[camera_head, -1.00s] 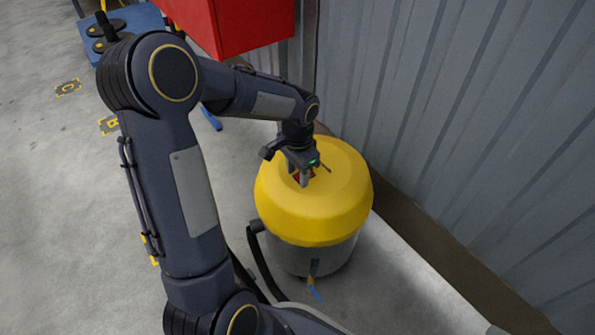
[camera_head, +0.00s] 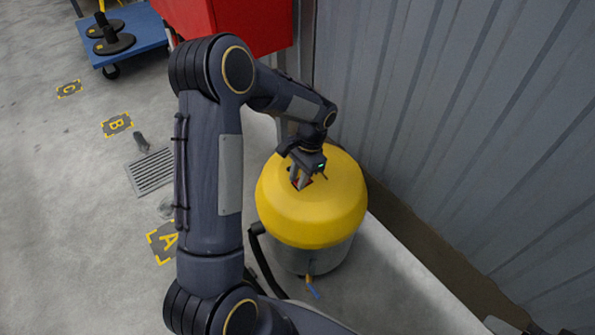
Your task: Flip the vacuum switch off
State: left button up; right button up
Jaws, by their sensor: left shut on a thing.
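The vacuum (camera_head: 318,210) stands on the floor in the middle of the head view, with a yellow domed top and a grey drum below. The red switch (camera_head: 306,184) shows as a small patch on the vacuum's top, mostly hidden by my gripper. My left gripper (camera_head: 299,182) reaches down from above onto the vacuum's top, with its fingers at the red switch. It is shut on the switch, as far as the small view shows. The exact position of the switch is hidden. My right gripper is not in view.
A grey corrugated wall (camera_head: 440,120) stands close behind and right of the vacuum. A red cabinet (camera_head: 250,25) is at the top. A blue cart (camera_head: 130,38) stands at the upper left. A floor drain (camera_head: 152,172) and floor markings lie left. A black hose (camera_head: 262,262) runs beside the vacuum.

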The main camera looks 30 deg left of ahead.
pick_arm(q)
jog(key=o, duration=1)
jog(key=shift+r, duration=0.1)
jog(key=p+v, duration=0.3)
jog(key=v, duration=0.4)
jog(key=shift+r, duration=0.3)
jog(key=shift+r, duration=0.1)
